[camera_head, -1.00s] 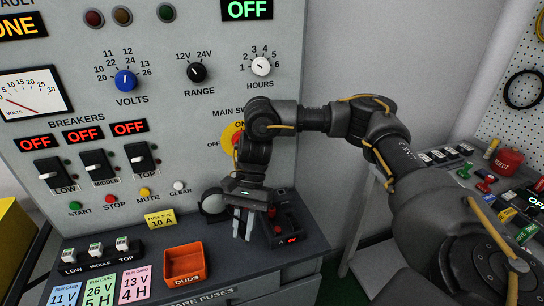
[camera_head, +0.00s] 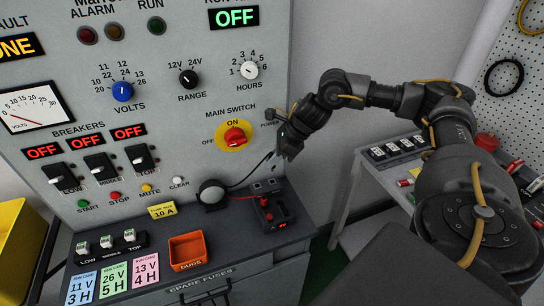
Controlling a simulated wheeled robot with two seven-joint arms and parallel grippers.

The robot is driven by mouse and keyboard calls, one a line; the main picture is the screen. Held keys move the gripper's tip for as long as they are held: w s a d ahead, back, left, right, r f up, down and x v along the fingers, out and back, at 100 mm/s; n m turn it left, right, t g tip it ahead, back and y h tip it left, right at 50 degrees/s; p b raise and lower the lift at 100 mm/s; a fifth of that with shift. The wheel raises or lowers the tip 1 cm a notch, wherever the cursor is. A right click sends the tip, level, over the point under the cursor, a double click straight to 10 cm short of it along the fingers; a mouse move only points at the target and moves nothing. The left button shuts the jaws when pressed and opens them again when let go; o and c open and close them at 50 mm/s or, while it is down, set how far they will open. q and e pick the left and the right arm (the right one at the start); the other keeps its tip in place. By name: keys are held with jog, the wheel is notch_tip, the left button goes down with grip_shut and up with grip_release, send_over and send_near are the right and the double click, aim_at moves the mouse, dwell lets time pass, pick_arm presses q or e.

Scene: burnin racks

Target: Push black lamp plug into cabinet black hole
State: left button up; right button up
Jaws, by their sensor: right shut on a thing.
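My right gripper (camera_head: 281,154) is shut at the right edge of the grey cabinet (camera_head: 170,130). A thin black cable (camera_head: 252,173) runs from the round black lamp (camera_head: 212,193) up to its fingertips. The gripper holds the black plug at the cable's end; the plug is mostly hidden by the fingers. A small black hole (camera_head: 269,115) with a label below it shows on the cabinet, just above and left of the gripper. The gripper is close to the panel; I cannot tell if the plug touches it. My left gripper is not in view.
The red main switch (camera_head: 235,136) is left of the gripper. A black and red device (camera_head: 272,212) stands on the dark desk, right of the lamp. An orange duds bin (camera_head: 187,251) sits at the front. A side table (camera_head: 395,153) stands at right.

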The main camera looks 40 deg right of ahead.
jog(key=shift+f+b, duration=0.6)
jog(key=shift+f, duration=0.3)
jog(key=shift+f+b, duration=0.4)
jog(key=shift+f, duration=0.3)
jog(key=shift+f+b, duration=0.35)
jog(key=shift+b, duration=0.35)
dwell(1.5)
jog(key=shift+f+b, duration=1.25)
jog(key=shift+b, duration=0.1)
dwell(1.1)
jog(key=o, duration=1.3)
jog(key=shift+r, duration=0.15)
